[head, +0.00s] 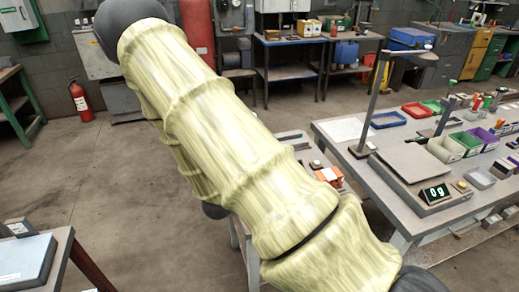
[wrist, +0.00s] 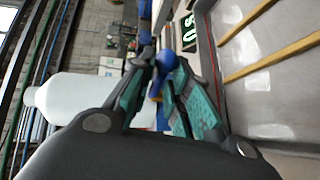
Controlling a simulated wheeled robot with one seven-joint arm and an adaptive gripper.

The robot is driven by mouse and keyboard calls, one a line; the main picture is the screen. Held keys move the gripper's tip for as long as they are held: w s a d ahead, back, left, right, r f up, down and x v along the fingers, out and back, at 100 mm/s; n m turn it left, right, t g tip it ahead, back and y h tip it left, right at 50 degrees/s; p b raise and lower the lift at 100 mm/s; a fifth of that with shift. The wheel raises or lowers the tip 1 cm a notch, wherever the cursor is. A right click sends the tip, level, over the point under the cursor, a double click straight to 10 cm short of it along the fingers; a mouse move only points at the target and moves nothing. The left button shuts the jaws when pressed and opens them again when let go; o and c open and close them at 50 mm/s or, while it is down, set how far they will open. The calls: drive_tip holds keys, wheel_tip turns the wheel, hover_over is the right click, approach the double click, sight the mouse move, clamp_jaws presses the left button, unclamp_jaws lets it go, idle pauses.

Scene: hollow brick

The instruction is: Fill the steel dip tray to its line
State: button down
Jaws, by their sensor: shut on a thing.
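In the wrist view, my gripper (wrist: 160,85) has teal finger pads and is shut on a white bottle (wrist: 75,98) with blue parts between the fingertips. The bottle lies sideways across the picture, and my fingers hide part of it. A shiny grey surface (wrist: 245,95) at the right, with a raised edge, looks like the steel dip tray. Two wooden strips (wrist: 270,58) cross it. In the head view my sleeved arm hides the gripper, and I cannot make out the tray.
A scale (head: 405,162) reading 0 g stands on the workbench (head: 345,128) at the right; its display also shows in the wrist view (wrist: 190,32). A lamp (head: 378,95) and coloured bins (head: 446,148) stand there too. The floor at left (head: 110,190) is largely clear.

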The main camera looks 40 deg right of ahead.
drive_tip(key=c, duration=1.5)
unclamp_jaws()
drive_tip(key=shift+a, duration=0.1)
drive_tip(key=v, duration=1.1)
drive_tip(key=shift+s+a+r, duration=0.1)
drive_tip(key=shift+a+r, duration=0.05)
drive_tip(key=shift+a, duration=0.2)
